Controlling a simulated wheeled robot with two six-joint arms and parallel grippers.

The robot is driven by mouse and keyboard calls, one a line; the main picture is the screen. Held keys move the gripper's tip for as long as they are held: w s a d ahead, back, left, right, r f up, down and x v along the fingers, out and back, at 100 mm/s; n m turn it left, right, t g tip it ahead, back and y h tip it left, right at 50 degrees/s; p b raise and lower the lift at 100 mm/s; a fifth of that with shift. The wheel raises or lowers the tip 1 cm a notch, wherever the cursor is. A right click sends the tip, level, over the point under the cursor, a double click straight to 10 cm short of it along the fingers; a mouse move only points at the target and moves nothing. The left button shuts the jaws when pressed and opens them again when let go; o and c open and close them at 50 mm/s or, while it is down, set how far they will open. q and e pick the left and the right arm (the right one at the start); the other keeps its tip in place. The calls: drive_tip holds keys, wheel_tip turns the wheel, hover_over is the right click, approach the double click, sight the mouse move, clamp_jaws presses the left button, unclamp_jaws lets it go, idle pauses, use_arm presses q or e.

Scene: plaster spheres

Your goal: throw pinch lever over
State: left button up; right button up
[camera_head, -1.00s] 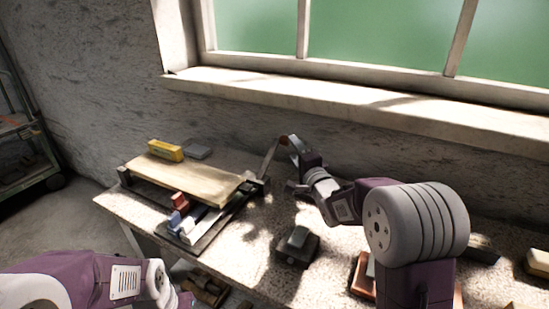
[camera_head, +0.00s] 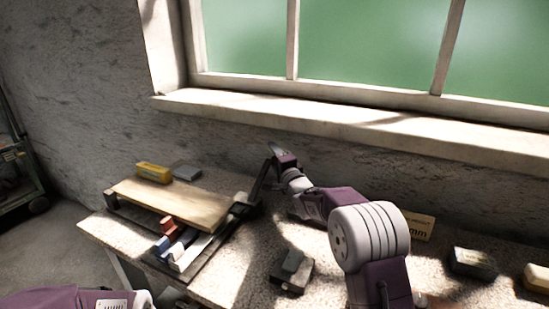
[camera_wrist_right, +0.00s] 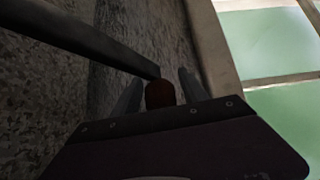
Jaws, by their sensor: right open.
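The pinch lever (camera_head: 259,186) is a dark bar rising from the back right corner of a low bench device with a pale wooden board (camera_head: 172,202). In the right wrist view the lever bar (camera_wrist_right: 105,45) comes in from the upper left and ends in a dark red knob (camera_wrist_right: 160,95). My right gripper (camera_head: 274,150) is at the lever's upper end. In the wrist view its two fingers (camera_wrist_right: 160,90) are open, one on each side of the knob. Whether either finger touches the knob, I cannot tell. My left arm shows at the lower left edge; its gripper is out of frame.
Red and blue blocks (camera_head: 168,223) sit at the device's front. A yellow box (camera_head: 153,172) and a grey block (camera_head: 187,173) lie behind it. A dark block (camera_head: 292,270) stands right of it. The wall and window sill (camera_head: 330,125) rise close behind.

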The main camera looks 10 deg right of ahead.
clamp_jaws()
drive_tip(key=shift+f, duration=0.1)
idle(1.2)
